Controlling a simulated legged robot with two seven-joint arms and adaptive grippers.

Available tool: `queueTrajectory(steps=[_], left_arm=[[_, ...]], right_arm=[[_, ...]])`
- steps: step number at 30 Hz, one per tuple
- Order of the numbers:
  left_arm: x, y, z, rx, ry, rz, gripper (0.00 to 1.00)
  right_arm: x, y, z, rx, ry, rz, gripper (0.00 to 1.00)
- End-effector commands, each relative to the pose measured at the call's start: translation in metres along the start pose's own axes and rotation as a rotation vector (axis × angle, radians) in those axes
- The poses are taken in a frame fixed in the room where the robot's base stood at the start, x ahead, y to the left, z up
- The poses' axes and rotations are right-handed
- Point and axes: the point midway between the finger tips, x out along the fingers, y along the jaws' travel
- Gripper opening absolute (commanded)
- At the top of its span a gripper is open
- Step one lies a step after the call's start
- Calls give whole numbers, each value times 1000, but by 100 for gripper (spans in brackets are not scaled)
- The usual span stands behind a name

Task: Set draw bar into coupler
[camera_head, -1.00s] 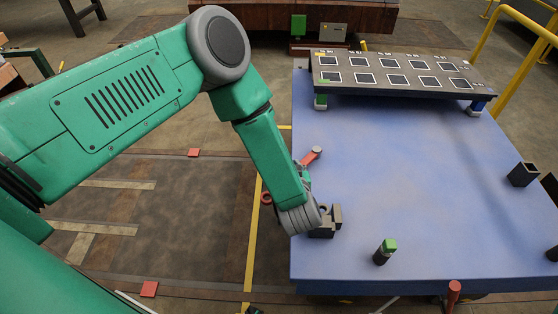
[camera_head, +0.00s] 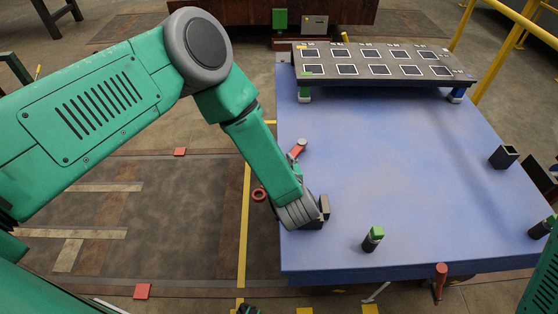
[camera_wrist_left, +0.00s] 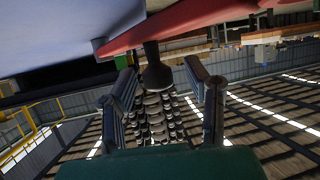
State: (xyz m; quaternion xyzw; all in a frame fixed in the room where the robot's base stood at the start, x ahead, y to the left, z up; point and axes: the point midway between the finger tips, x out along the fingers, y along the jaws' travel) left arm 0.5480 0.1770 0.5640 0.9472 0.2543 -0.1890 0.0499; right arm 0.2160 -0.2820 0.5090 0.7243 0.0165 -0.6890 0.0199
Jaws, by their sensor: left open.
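My left gripper (camera_head: 304,214) is at the left edge of the blue table, against a dark block (camera_head: 324,206) that it partly hides. Its fingers (camera_wrist_left: 168,95) stand apart in the left wrist view. A dark knob (camera_wrist_left: 157,74) with a stack of grey discs (camera_wrist_left: 160,115) below it shows between them; I cannot tell whether they touch it. A red bar (camera_wrist_left: 180,22) crosses above the fingers. In the head view a red bar with a grey round end (camera_head: 297,150) shows beside my forearm. I cannot tell which part is the coupler.
The blue table (camera_head: 400,170) has a clear middle. A dark rack with white-framed squares (camera_head: 380,64) stands at its back. A green-topped post (camera_head: 373,238) stands near the front, and an open dark box (camera_head: 503,157) at the right. Yellow rails (camera_head: 490,65) stand beyond.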

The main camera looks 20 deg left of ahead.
Motion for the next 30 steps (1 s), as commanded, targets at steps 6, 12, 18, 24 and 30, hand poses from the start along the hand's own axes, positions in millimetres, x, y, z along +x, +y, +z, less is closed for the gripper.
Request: queueTrajectory(steps=[6,12,18,24,30], left_arm=[[-14,1,0,2,-1,3,43],[-54,2,1,3,-2,4,43],[-94,1,1,3,-1,3,43],[-115,1,1,1,-1,1,43],[-119,0,1,1,-1,-1,43]], right_arm=[[-1,0,1,0,2,1,0],[-1,0,1,0,2,0,0],[-1,0,1,0,2,1,0],[-1,0,1,0,2,1,0],[-1,0,1,0,2,1,0]])
